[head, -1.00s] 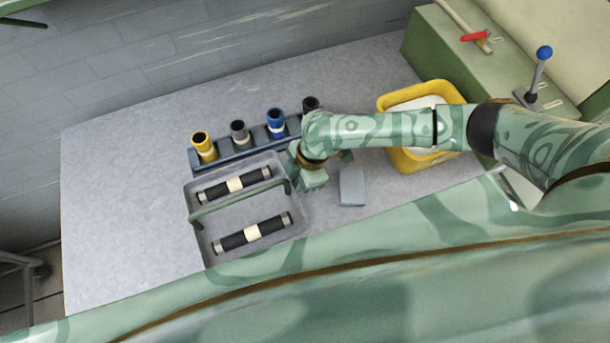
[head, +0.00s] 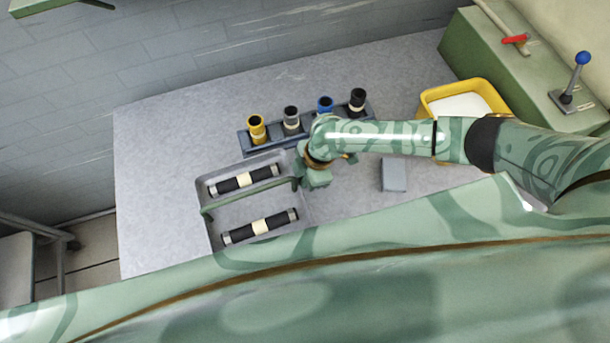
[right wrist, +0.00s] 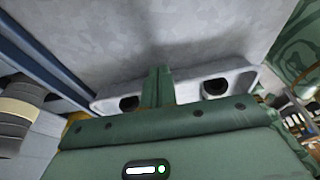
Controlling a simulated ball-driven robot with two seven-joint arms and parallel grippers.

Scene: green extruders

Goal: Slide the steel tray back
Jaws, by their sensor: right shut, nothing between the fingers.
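The steel tray (head: 204,222) is a shallow grey tray on the bench, with a green bar handle (head: 237,205) across it. Two black rollers with cream bands (head: 244,179) (head: 260,227) lie in it. My right gripper (head: 314,181) is shut and empty, low at the tray's right side. In the right wrist view its closed fingers (right wrist: 158,86) stand in front of the tray's side (right wrist: 185,91), between two dark roller ends. They look close against the tray, but contact is hard to tell. My left gripper is not in view.
A blue-grey rack (head: 283,138) with yellow, grey, blue and black cylinders stands behind the tray. A grey block (head: 394,175) lies to the right. A yellow bin (head: 428,104) stands back right beside a green cabinet (head: 470,45). The bench left of the tray is clear.

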